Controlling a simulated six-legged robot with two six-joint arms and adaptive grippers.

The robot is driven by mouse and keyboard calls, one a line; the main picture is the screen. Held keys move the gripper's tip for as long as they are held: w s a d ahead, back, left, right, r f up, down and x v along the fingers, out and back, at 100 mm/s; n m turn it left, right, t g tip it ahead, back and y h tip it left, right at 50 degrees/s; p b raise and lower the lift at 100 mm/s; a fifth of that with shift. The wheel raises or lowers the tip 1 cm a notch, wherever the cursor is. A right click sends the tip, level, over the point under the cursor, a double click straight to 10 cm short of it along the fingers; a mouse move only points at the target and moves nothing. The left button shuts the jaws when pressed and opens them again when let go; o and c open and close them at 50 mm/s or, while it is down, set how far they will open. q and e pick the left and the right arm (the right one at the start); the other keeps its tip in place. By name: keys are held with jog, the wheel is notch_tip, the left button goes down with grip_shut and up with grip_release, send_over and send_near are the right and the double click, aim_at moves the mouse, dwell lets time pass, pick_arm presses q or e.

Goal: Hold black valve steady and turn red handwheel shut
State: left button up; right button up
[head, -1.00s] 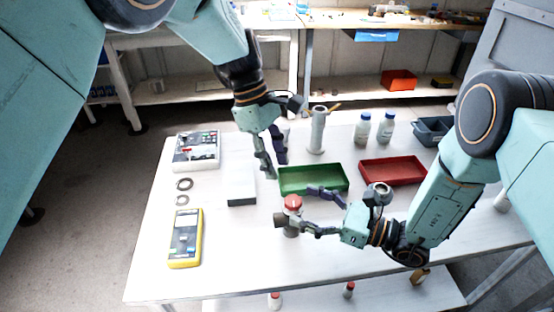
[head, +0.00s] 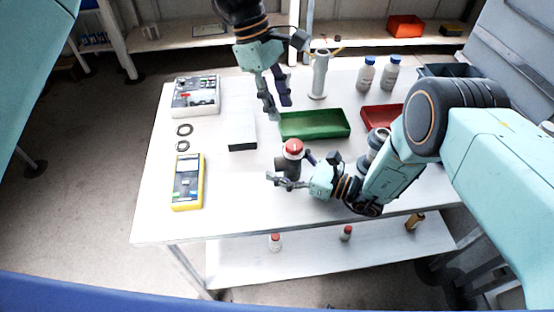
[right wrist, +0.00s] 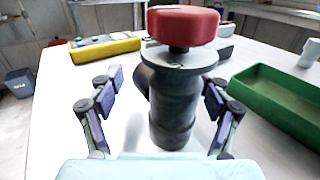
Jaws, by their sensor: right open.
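The black valve (head: 287,168) stands upright on the white table, with the red handwheel (head: 293,148) on its top. Both also show in the right wrist view, where the black body (right wrist: 172,105) fills the middle and the red handwheel (right wrist: 183,24) sits above it. My right gripper (right wrist: 162,92) is open, with one finger on each side of the black body and a visible gap to each. My left gripper (head: 279,111) is open and empty, behind the valve near the left end of the green tray. Its fingers point down.
The green tray (head: 315,133) lies behind the valve, the red tray (head: 376,118) right of it. A grey cylinder (head: 319,75) and two bottles (head: 367,74) stand farther back. A white box (head: 241,132) and yellow multimeter (head: 187,190) lie left. Table in front of the multimeter is clear.

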jog(key=shift+w+a, duration=0.15)
jog(key=shift+a, duration=0.3)
jog(key=shift+w+a, duration=0.1)
jog(key=shift+a, duration=0.05)
